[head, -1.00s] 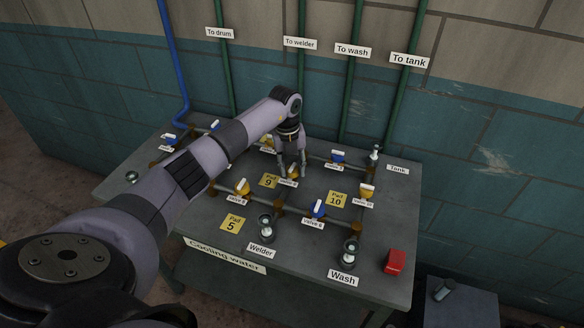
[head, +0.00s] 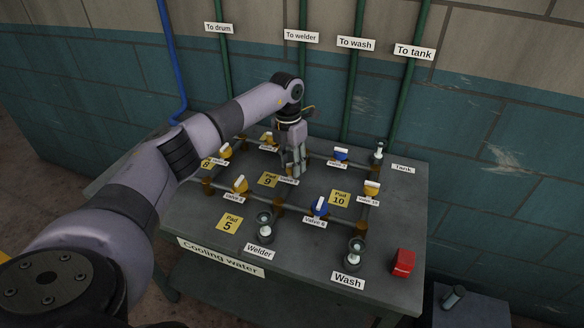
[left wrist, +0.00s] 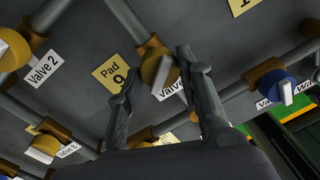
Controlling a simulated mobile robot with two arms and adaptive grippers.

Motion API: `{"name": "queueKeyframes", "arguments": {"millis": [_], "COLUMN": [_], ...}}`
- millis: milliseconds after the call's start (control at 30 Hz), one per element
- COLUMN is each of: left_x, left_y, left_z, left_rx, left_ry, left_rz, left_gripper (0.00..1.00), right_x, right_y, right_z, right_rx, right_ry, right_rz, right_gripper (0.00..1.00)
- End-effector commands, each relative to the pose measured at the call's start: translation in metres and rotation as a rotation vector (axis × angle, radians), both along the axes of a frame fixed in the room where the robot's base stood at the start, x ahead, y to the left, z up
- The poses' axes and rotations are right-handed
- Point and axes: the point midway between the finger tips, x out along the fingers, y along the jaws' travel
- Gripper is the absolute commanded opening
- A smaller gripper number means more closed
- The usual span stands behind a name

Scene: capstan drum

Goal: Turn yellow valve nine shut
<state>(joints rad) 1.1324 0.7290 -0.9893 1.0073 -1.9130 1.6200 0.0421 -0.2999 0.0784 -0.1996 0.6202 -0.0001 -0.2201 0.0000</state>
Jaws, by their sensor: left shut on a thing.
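My left gripper (head: 295,169) points down over the pipe board beside the yellow Pad 9 plate (head: 268,180). Its two fingers are shut on the yellow valve by that plate, taken as valve nine. In the left wrist view the yellow valve (left wrist: 151,68) with its white handle (left wrist: 162,74) shows between the fingers (left wrist: 158,70). The valve's label (left wrist: 170,88) is partly covered by a finger, so its number is hidden. In the head view the fingers cover most of this valve. My right gripper is not in view.
Other valves stand close by: a blue one (head: 341,154) behind right, blue valve 6 (head: 319,206) in front, and yellow ones at left (head: 240,184) and right (head: 372,188). A red block (head: 403,262) sits at the table's right front. Green pipes (head: 352,90) rise behind.

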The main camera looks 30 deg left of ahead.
Motion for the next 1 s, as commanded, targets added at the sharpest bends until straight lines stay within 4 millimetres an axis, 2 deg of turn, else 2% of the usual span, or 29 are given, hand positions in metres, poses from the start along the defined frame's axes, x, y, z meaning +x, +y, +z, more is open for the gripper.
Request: {"name": "queueKeyframes", "arguments": {"millis": [100, 500, 1000], "left_x": [0.001, 0.002, 0.003], "left_y": [0.001, 0.002, 0.002], "left_z": [-0.001, 0.000, 0.002], "left_rx": [0.001, 0.001, 0.002], "left_ry": [-0.004, -0.003, -0.004], "left_rz": [-0.108, -0.441, -0.621], "left_gripper": [0.06, 0.06, 0.06], "right_x": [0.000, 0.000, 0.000], "right_y": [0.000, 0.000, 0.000], "right_z": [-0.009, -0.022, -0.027], "right_rx": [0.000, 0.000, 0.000], "right_ry": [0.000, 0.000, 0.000], "right_rz": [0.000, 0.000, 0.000], "right_gripper": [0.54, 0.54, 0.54]}}
